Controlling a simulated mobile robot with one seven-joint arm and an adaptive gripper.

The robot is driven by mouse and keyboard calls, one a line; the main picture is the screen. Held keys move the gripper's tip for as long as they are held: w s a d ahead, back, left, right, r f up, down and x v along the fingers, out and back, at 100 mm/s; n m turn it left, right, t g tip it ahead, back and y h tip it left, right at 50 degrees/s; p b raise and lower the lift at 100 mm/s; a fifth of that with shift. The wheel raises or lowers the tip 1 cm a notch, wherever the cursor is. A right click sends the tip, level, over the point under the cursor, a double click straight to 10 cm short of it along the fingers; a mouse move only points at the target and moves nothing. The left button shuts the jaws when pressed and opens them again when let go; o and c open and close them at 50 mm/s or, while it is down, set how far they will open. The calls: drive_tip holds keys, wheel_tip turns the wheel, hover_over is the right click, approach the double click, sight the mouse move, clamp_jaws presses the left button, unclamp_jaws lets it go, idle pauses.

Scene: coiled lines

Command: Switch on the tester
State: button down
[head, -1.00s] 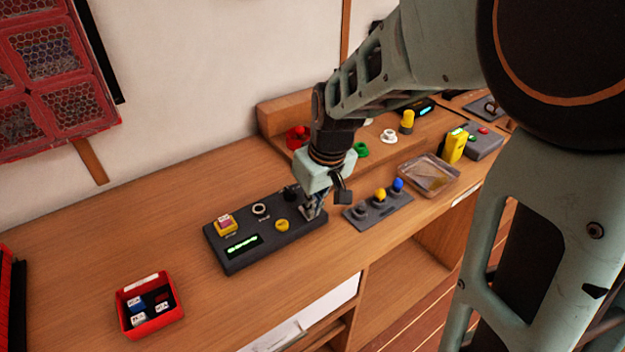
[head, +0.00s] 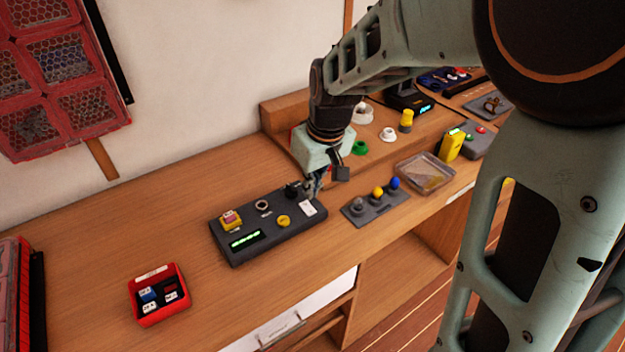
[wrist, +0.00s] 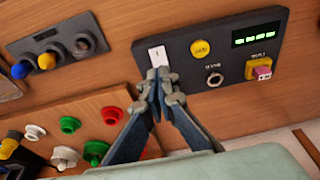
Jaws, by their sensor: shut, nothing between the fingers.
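The tester is a dark box (head: 268,235) on the bench, with a lit green display (head: 246,240), a yellow button (head: 283,221), a ringed socket (head: 262,205) and a yellow block with a pink top (head: 231,219). A white rocker switch (head: 307,207) sits at its right end; it shows a dark mark in the wrist view (wrist: 158,54). A dark knob (head: 294,190) is at the back edge. My gripper (head: 315,190) is shut and empty at the tester's back right corner. In the wrist view its fingertips (wrist: 160,76) are just beside the switch; I cannot tell if they touch.
A dark panel with grey, yellow and blue knobs (head: 377,205) lies right of the tester. Beyond it are a clear tray (head: 424,173) and a yellow meter (head: 451,145). A red box of small blocks (head: 158,294) is at front left.

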drive_tip(key=s+d+p+v, duration=0.1)
drive_tip(key=p+v, duration=0.3)
drive_tip(key=v, duration=0.5)
drive_tip(key=shift+s+f+p, duration=0.2)
drive_tip(key=shift+s+p, duration=0.1)
drive_tip(key=shift+s, duration=0.1)
drive_tip(key=shift+d+f, duration=0.1)
drive_tip(key=shift+d, duration=0.1)
